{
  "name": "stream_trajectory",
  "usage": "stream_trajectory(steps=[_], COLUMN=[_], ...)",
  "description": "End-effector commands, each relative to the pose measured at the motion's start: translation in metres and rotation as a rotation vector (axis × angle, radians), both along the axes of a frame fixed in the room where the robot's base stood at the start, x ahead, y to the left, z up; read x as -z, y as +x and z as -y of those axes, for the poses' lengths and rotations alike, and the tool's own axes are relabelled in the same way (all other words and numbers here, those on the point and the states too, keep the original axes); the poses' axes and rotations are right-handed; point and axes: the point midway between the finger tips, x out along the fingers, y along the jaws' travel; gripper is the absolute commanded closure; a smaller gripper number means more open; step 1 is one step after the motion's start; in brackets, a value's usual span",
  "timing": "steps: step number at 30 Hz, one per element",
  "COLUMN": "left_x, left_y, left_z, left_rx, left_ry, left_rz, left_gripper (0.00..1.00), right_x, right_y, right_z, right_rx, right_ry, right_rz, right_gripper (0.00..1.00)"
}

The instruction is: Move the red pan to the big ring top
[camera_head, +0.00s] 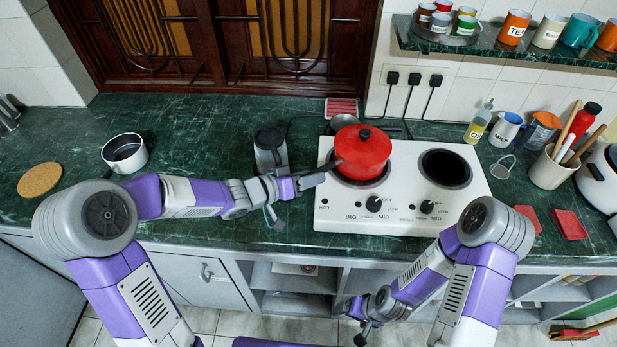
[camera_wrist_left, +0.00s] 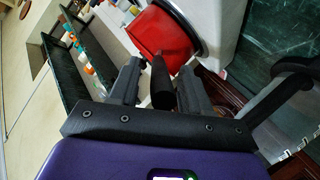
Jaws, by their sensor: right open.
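The red pan (camera_head: 362,153), with a red lid and black knob, stands at the big ring (camera_head: 360,182) on the left of the white cooktop (camera_head: 400,215). It covers most of that ring, whose dark front edge shows. My left gripper (camera_head: 322,177) is at the pan's left side, by its handle. In the left wrist view the black handle (camera_wrist_left: 161,82) lies between my open left fingers (camera_wrist_left: 160,75), with narrow gaps on both sides; the red pan (camera_wrist_left: 163,30) is just beyond. My right gripper (camera_head: 364,322) is open and low, in front of the counter.
The right ring (camera_head: 446,168) is bare. A dark grinder-like appliance (camera_head: 270,150) stands left of the cooktop. A small pot (camera_head: 125,152) and cork mat (camera_head: 39,179) are farther left. A utensil holder (camera_head: 552,168), bottle and mugs stand right. A shelf (camera_head: 510,48) hangs above.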

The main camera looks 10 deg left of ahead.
Motion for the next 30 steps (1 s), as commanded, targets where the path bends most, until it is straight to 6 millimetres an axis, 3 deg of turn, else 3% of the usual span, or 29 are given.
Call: stream_trajectory(steps=[11,24,30], left_x=[-0.003,-0.031,-0.037], left_y=[-0.003,-0.053,-0.069], left_z=[-0.004,-0.066,-0.084], left_rx=[-0.002,-0.004,-0.001], left_ry=[0.0,0.0,-0.001], left_rz=[0.002,0.001,0.003], left_gripper=[0.5,0.5,0.5], right_x=[-0.003,-0.039,-0.047], right_y=[0.0,0.0,0.0], right_z=[0.0,0.0,0.0], right_rx=[0.0,0.0,0.0], right_ry=[0.0,0.0,0.0], right_rz=[0.0,0.0,0.0], right_gripper=[0.13,0.13,0.13])
